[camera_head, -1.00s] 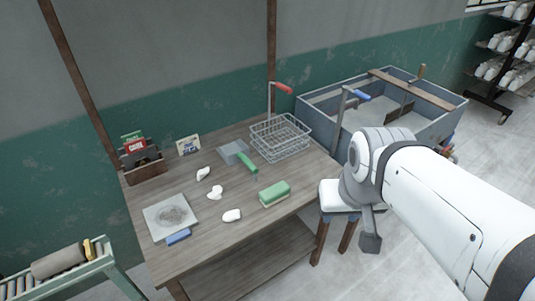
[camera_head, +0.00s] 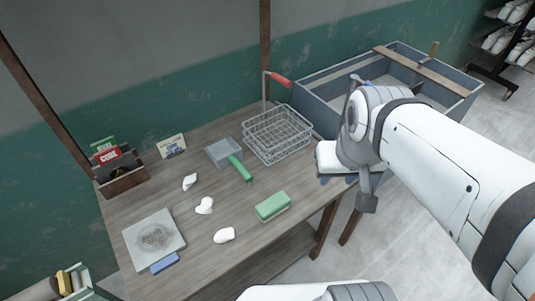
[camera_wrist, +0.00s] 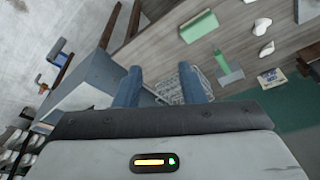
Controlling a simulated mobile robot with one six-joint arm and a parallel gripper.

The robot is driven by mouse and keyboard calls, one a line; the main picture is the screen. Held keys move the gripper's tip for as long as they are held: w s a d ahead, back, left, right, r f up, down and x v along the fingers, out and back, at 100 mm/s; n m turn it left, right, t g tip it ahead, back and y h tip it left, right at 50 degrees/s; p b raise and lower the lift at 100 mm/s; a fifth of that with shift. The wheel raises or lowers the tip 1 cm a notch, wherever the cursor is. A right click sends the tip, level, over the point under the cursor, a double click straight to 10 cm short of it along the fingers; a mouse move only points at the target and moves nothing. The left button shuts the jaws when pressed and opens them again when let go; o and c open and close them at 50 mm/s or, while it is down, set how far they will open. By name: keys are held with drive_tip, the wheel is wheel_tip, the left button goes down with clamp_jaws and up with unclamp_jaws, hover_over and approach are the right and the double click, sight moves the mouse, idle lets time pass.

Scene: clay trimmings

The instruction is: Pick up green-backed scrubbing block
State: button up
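The green-backed scrubbing block (camera_head: 272,205) lies on the wooden table near its front edge, green side up with a pale underside. It also shows in the wrist view (camera_wrist: 199,26), above the fingers and apart from them. My gripper (camera_head: 338,181) hangs off the table's right end, to the right of the block and clear of it. In the wrist view my gripper (camera_wrist: 159,87) has two blue fingers standing apart with nothing between them.
The table (camera_head: 200,238) also bears a wire basket (camera_head: 278,138), a green-handled tool (camera_head: 240,170), white clay pieces (camera_head: 204,206), a grey slab (camera_head: 154,238), a blue block (camera_head: 165,263) and a wooden box (camera_head: 122,182). A large grey bin (camera_head: 440,115) stands behind on the right.

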sight(273, 203)
drive_tip(key=shift+s+d, duration=0.1)
drive_tip(key=shift+s, duration=0.05)
